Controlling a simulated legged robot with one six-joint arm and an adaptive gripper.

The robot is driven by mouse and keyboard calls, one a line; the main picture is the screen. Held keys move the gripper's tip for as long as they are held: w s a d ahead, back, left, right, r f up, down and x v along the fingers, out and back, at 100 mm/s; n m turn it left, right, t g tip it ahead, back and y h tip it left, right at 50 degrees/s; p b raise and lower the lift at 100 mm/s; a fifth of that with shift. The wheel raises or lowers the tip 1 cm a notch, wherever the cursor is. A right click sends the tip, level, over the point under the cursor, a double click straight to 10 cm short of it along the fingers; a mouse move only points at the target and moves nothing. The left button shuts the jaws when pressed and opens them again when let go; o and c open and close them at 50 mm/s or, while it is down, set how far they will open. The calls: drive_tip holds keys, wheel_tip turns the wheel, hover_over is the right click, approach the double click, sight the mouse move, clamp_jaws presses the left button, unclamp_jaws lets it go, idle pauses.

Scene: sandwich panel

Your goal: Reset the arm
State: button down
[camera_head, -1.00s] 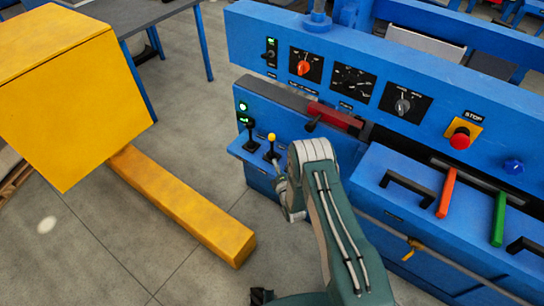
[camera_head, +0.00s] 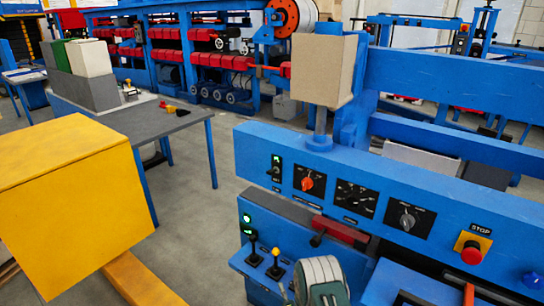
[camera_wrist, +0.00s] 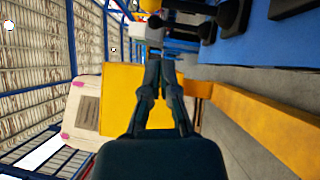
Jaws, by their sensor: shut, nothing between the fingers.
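My gripper (camera_wrist: 160,65) shows in the wrist view, its two dark fingers converging to shut tips with nothing between them. It points along the floor side of the blue machine, with the yellow box and beam beyond it. In the head view, part of my grey-green arm shows at the bottom edge, in front of the blue control panel (camera_head: 345,190). The gripper itself cannot be made out there. Two small levers (camera_head: 275,262), one yellow-tipped, stand on the panel's lower ledge, left of my arm.
A yellow box (camera_head: 70,190) on a yellow beam (camera_head: 145,280) stands at the left. A grey table (camera_head: 160,125) with blue legs is behind it. The panel carries a red stop button (camera_head: 471,254) and several knobs. Grey floor lies between box and panel.

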drive_tip(key=w+d+r+m+g+h, duration=0.2)
drive_tip(key=w+r+m, duration=0.15)
drive_tip(key=r, duration=0.85)
drive_tip(key=w+d+r+m+g+h, duration=0.15)
drive_tip(key=r+m, duration=0.35)
drive_tip(key=r, duration=0.7)
drive_tip(key=s+d+r+m+g+h, duration=0.1)
drive_tip(key=s+d+r+m+g, duration=0.35)
drive_tip(key=s+r, duration=0.6)
drive_tip(key=s+d+r+m+g, duration=0.1)
drive_tip(key=s+r+m, duration=0.1)
drive_tip(key=s, duration=0.7)
drive_tip(key=s+d+r+m+g, duration=0.1)
drive_tip(key=s+m, duration=0.4)
drive_tip(key=s, duration=0.5)
drive_tip(key=s+d+r+m+g+h, duration=0.1)
drive_tip(key=s+r, duration=0.4)
drive_tip(key=s, duration=0.5)
drive_tip(key=shift+m+g, duration=0.9)
drive_tip(key=shift+m, duration=0.3)
drive_tip(key=shift+w+d, duration=0.1)
drive_tip(key=shift+d, duration=0.05)
